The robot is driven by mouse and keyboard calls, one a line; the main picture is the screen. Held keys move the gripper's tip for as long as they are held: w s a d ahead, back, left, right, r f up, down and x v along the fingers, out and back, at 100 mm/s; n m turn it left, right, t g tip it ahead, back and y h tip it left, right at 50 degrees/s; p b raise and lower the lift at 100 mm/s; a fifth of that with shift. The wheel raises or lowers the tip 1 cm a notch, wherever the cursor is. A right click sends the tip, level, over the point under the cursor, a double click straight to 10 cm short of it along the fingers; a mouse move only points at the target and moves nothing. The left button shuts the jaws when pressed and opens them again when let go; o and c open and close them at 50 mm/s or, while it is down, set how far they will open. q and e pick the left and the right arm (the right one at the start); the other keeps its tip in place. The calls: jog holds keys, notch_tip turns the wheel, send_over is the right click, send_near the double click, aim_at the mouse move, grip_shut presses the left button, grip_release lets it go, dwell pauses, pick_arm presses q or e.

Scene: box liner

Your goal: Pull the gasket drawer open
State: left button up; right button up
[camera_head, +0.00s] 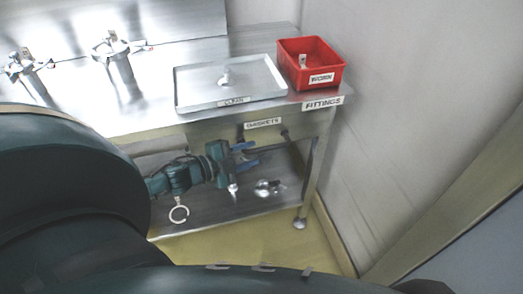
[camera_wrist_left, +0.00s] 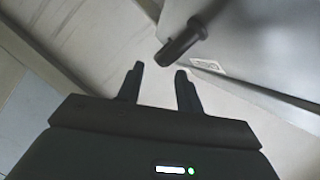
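The gasket drawer (camera_head: 300,125) is under the bench top, with a white label reading GASKETS (camera_head: 263,123). Its front looks about flush with the bench. A dark bar handle (camera_head: 285,133) stands off it. My left gripper (camera_head: 252,155) is open and empty in front of and just below the drawer front. In the left wrist view, the two fingers (camera_wrist_left: 158,71) stand apart, and the dark handle (camera_wrist_left: 183,42) lies just beyond the right fingertip, not between them. The drawer face (camera_wrist_left: 265,50) is on the right there. My right gripper is not in view.
The metal bench (camera_head: 150,110) carries a shallow tray (camera_head: 198,90) labelled CLEAN, a red bin (camera_head: 335,75) labelled WORN, and taps (camera_head: 118,62). A lower shelf (camera_head: 215,212) holds small metal fittings (camera_head: 268,187). A wall (camera_head: 400,110) rises close on the right.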

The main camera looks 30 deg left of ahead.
aim_at(261, 151)
pick_arm(q)
jog(key=shift+x, duration=2.4)
jog(key=shift+c, duration=0.3)
grip_shut()
